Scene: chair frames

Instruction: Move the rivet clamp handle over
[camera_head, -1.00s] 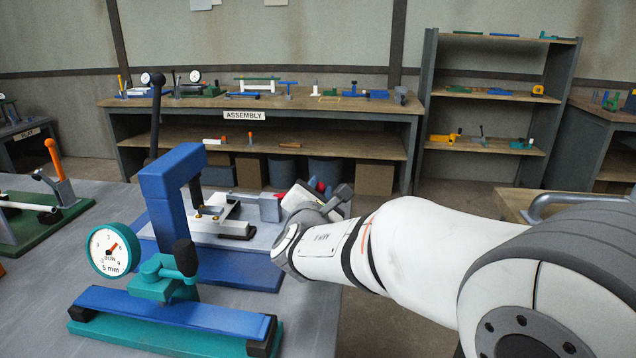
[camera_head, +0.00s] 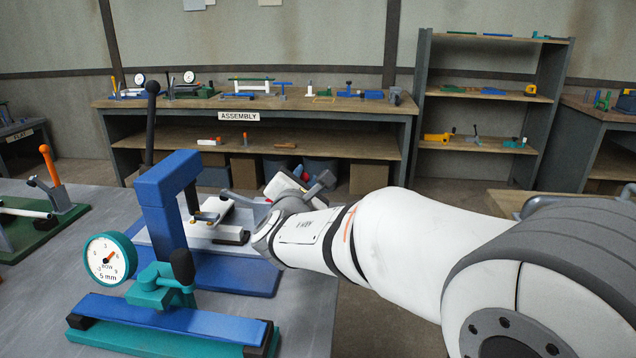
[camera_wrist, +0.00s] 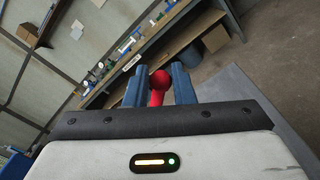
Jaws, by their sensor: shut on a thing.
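A red handle with a round knob (camera_wrist: 160,80) is between the two blue fingers of my gripper (camera_wrist: 157,88) in the wrist view. The fingers are shut on it. In the head view my wrist is at the right end of a blue fixture (camera_head: 235,275), and only a little of the red handle (camera_head: 304,172) shows behind it. A grey clamp arm (camera_head: 240,198) reaches left from my wrist, above the light plate of the fixture. The foot of the handle is hidden by my wrist.
A blue press frame (camera_head: 160,205) with a tall black lever (camera_head: 151,120) stands left of my gripper. A teal dial gauge stand (camera_head: 165,285) is in front. A green fixture with an orange handle (camera_head: 48,162) is far left. An assembly bench (camera_head: 270,108) stands behind.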

